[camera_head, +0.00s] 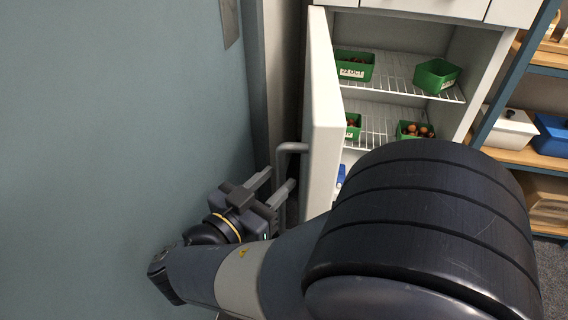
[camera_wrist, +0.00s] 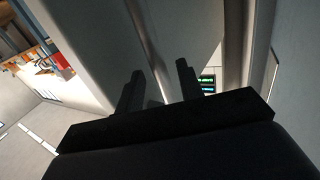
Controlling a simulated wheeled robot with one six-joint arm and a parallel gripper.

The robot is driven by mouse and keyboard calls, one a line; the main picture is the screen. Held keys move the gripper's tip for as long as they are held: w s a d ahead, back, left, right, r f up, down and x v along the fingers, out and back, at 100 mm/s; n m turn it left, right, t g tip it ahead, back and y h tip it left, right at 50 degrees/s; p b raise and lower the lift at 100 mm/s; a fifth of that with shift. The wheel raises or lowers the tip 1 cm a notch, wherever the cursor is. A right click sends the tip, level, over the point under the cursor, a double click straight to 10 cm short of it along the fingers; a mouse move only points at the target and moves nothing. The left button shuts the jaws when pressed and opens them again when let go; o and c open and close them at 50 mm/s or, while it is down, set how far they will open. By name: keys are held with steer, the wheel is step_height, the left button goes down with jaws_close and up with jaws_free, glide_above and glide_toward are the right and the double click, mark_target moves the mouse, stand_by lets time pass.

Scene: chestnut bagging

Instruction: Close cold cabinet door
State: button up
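The cold cabinet (camera_head: 460,62) is white and stands open, with wire shelves inside. Its door (camera_head: 322,110) is swung out to the left and seen nearly edge-on in the head view. A grey bar handle (camera_head: 283,152) is on the door's outer face. My gripper (camera_head: 278,181) is open beside the outer face, close to the handle's lower part. In the wrist view, the two fingertips (camera_wrist: 158,75) are apart, and the handle (camera_wrist: 148,45) runs up beyond the gap between them. I cannot tell whether a finger touches it. My arm hides the lower cabinet.
Green bins (camera_head: 437,76) with chestnuts stand on the cabinet shelves. A blue-grey wall (camera_head: 120,120) is close on the left of my gripper, leaving a narrow space by the door. A shelf rack (camera_head: 540,70) at the right holds a white box (camera_head: 508,130) and a blue box (camera_head: 552,134).

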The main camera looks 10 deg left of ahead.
steer(key=shift+x, duration=1.3)
jaws_close()
